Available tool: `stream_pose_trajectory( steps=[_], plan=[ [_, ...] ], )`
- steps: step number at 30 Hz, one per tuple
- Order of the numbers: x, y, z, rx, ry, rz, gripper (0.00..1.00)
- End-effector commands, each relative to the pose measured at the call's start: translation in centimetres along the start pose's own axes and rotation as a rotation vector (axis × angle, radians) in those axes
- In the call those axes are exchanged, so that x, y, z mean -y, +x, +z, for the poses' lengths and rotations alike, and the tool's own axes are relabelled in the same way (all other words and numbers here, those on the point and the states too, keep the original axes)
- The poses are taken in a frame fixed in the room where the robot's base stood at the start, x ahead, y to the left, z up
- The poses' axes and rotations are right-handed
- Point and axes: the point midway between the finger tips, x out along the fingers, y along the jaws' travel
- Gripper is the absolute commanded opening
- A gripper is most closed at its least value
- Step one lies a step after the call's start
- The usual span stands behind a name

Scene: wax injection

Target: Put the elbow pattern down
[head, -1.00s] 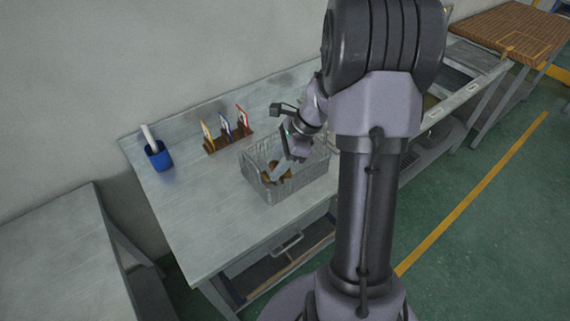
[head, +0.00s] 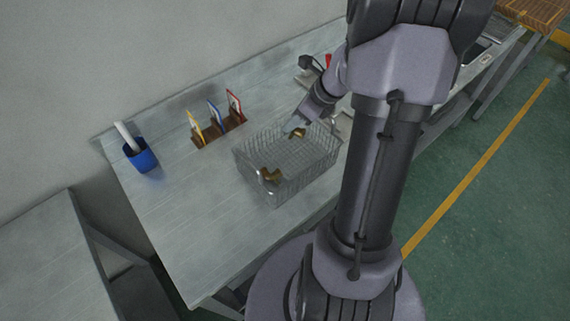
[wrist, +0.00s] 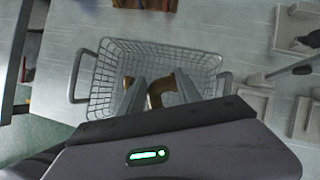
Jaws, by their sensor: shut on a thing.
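My gripper (head: 301,124) is shut on a brown-gold elbow pattern (head: 296,133). The held elbow pattern also shows between the fingers in the wrist view (wrist: 161,90). It is over the far right part of a grey wire basket (head: 284,192), apparently above the basket floor. The basket fills the middle of the wrist view (wrist: 213,65), with a handle at each side. A second brown-gold elbow piece (head: 269,175) lies in the basket's near left corner, apart from my gripper. My fingers hide part of the held pattern.
The basket stands on a grey workbench (head: 185,215). A brown rack (head: 217,131) with several coloured cards stands behind it, and a blue cup (head: 142,158) with a white roll is at the left. Bench left of the basket is clear. Pale blocks (wrist: 250,101) lie beside the basket.

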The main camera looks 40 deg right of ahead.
Motion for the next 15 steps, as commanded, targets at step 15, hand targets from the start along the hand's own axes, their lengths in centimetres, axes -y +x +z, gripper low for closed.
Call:
stream_pose_trajectory(
  steps=[15],
  plan=[
    [0.0, 7.3, -4.2, 0.003, 0.003, 0.006, 0.02]
  ],
)
